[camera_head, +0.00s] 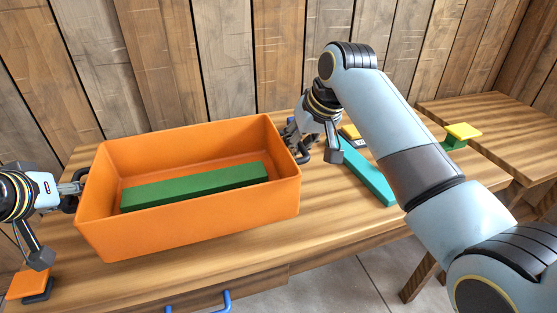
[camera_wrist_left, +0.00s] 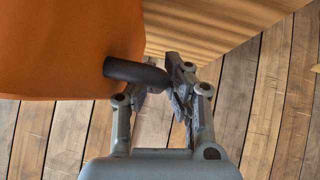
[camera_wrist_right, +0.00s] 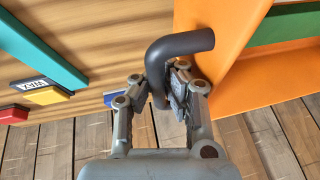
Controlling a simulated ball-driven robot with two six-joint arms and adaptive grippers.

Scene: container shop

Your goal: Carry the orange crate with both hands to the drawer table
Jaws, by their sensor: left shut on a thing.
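The orange crate (camera_head: 190,225) is over the wooden table with blue drawer handles; I cannot tell whether its base touches the top. A long green block (camera_head: 195,187) lies inside it. My left gripper (camera_head: 75,190) is shut on the crate's left dark handle (camera_wrist_left: 135,72), at the crate's left end. My right gripper (camera_head: 293,137) is at the right end. In the right wrist view its fingers (camera_wrist_right: 158,95) stand on both sides of the curved dark right handle (camera_wrist_right: 180,45); whether they press on it is unclear.
The table (camera_head: 150,280) has blue drawer handles (camera_head: 226,300) in front. A teal bar (camera_head: 368,175) lies right of the crate, with small coloured pieces behind. An orange piece (camera_head: 28,284) sits at the front left. Another wooden table (camera_head: 500,120) stands right. A plank wall is behind.

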